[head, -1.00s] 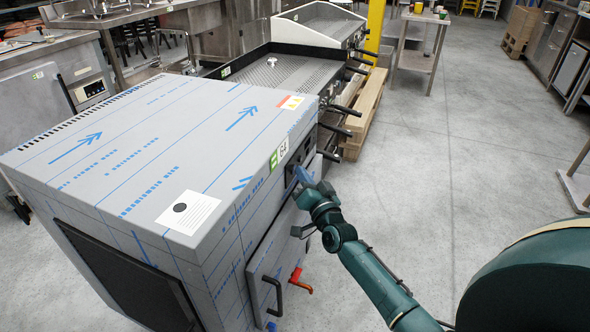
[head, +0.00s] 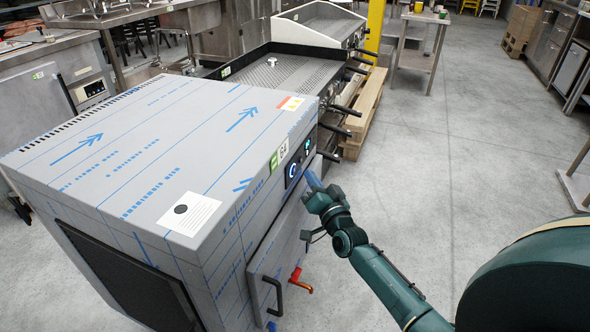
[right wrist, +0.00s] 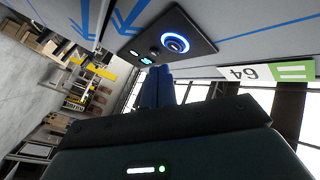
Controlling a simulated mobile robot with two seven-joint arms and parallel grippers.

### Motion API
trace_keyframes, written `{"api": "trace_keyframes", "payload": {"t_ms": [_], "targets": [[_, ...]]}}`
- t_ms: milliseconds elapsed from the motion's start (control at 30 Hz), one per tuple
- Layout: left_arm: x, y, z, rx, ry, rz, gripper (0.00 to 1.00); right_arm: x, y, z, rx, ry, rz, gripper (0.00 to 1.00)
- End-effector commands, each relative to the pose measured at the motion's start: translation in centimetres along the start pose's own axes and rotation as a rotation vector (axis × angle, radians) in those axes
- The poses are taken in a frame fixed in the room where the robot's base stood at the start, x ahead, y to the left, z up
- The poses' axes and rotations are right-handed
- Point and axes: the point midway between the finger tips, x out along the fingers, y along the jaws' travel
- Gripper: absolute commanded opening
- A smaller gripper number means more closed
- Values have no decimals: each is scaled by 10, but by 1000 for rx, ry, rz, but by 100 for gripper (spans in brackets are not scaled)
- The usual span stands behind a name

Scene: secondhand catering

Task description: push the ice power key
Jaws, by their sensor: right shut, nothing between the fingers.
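The machine (head: 150,140) is a big steel cabinet wrapped in film with blue arrows and lines. Its dark control panel (head: 297,166) is on the front face, near the top edge, beside a green-and-white "64" label. The panel is lit. In the right wrist view the panel (right wrist: 190,33) shows a glowing blue ring (right wrist: 175,43) and smaller lit spots beyond it. I cannot tell which control is the ice power key. My right gripper (head: 311,180) is shut and empty, its blue fingertips just in front of the panel, apparently apart from it. The fingers also show in the right wrist view (right wrist: 158,72).
A griddle unit (head: 285,72) and a wooden pallet (head: 364,118) stand behind. The floor (head: 450,170) to the right is clear.

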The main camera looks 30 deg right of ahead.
Motion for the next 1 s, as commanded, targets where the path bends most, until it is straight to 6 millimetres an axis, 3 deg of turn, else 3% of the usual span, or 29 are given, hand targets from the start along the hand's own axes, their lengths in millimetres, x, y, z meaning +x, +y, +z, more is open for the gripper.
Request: {"api": "trace_keyframes", "payload": {"t_ms": [433,1000], "targets": [[-3,0,-9,0,0,0,0,-30,22,-22,-1,0,0,0],[-3,0,-10,-3,1,-2,0,-33,23,-23,-1,-2,-1,0]]}}
